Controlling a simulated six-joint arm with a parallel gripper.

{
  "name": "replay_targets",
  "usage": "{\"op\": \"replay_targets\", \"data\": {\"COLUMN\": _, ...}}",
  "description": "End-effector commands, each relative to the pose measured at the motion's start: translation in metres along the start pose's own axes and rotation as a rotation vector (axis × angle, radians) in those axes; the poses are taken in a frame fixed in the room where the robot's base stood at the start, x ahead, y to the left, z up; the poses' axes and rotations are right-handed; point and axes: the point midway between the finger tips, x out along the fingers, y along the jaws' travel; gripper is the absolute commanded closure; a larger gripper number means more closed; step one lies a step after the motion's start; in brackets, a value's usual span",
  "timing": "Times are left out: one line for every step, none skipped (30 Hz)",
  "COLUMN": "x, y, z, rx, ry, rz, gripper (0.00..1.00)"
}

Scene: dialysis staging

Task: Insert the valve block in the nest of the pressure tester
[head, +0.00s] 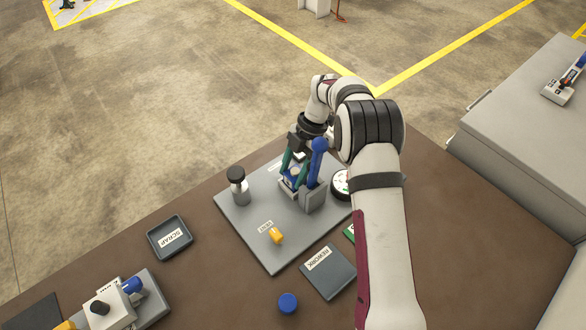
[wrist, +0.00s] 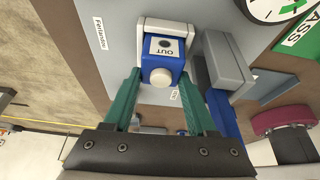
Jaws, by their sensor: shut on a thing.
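The valve block is blue with a white round knob and an "OUT" label; it shows in the wrist view (wrist: 163,58) and small in the head view (head: 291,181). My gripper (wrist: 160,88), with teal fingers, is shut on it; it also shows in the head view (head: 294,174). The block is at the pale nest (wrist: 168,24) of the pressure tester (head: 250,215), whose wall shows just beyond it. Whether the block is fully seated is hidden. A blue lever (head: 317,160) on a grey clamp body (head: 313,196) stands close at the right.
A black-capped cylinder (head: 239,187) and an orange knob (head: 275,236) stand on the tester plate. A gauge (head: 340,184) is partly behind my arm. Scrap tray (head: 185,244), rework tray (head: 342,287), blue cap (head: 288,303) and a fixture (head: 152,308) are on the brown table.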

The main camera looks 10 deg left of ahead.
Motion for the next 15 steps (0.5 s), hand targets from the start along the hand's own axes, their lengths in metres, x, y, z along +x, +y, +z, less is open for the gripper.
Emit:
{"op": "replay_targets", "data": {"x": 0.0011, "y": 0.0, "z": 0.0005, "rx": 0.0, "ry": 0.0, "rz": 0.0, "gripper": 1.0}}
{"op": "replay_targets", "data": {"x": 0.0019, "y": 0.0, "z": 0.0008, "rx": 0.0, "ry": 0.0, "rz": 0.0, "gripper": 1.0}}
{"op": "replay_targets", "data": {"x": 0.0028, "y": 0.0, "z": 0.0012, "rx": 0.0, "ry": 0.0, "rz": 0.0, "gripper": 1.0}}
{"op": "replay_targets", "data": {"x": 0.0034, "y": 0.0, "z": 0.0015, "rx": 0.0, "ry": 0.0, "rz": 0.0, "gripper": 1.0}}
{"op": "replay_targets", "data": {"x": 0.0041, "y": 0.0, "z": 0.0018, "rx": 0.0, "ry": 0.0, "rz": 0.0, "gripper": 1.0}}
{"op": "replay_targets", "data": {"x": 0.005, "y": 0.0, "z": 0.0022, "rx": 0.0, "ry": 0.0, "rz": 0.0, "gripper": 1.0}}
{"op": "replay_targets", "data": {"x": 0.0056, "y": -0.0001, "z": 0.0024, "rx": 0.0, "ry": 0.0, "rz": 0.0, "gripper": 1.0}}
{"op": "replay_targets", "data": {"x": 0.0063, "y": -0.0001, "z": 0.0027, "rx": 0.0, "ry": 0.0, "rz": 0.0, "gripper": 1.0}}
{"op": "replay_targets", "data": {"x": 0.0072, "y": -0.0001, "z": 0.003, "rx": 0.0, "ry": 0.0, "rz": 0.0, "gripper": 1.0}}
{"op": "replay_targets", "data": {"x": 0.0078, "y": -0.0001, "z": 0.0033, "rx": 0.0, "ry": 0.0, "rz": 0.0, "gripper": 1.0}}
{"op": "replay_targets", "data": {"x": 0.0085, "y": -0.0001, "z": 0.0036, "rx": 0.0, "ry": 0.0, "rz": 0.0, "gripper": 1.0}}
{"op": "replay_targets", "data": {"x": 0.0081, "y": 0.0, "z": 0.0035, "rx": 0.0, "ry": 0.0, "rz": 0.0, "gripper": 0.36}}
{"op": "replay_targets", "data": {"x": 0.0081, "y": 0.0, "z": 0.0035, "rx": 0.0, "ry": 0.0, "rz": 0.0, "gripper": 0.3}}
{"op": "replay_targets", "data": {"x": 0.0081, "y": 0.0, "z": 0.0035, "rx": 0.0, "ry": 0.0, "rz": 0.0, "gripper": 0.25}}
{"op": "replay_targets", "data": {"x": 0.0081, "y": 0.0, "z": 0.0035, "rx": 0.0, "ry": 0.0, "rz": 0.0, "gripper": 0.18}}
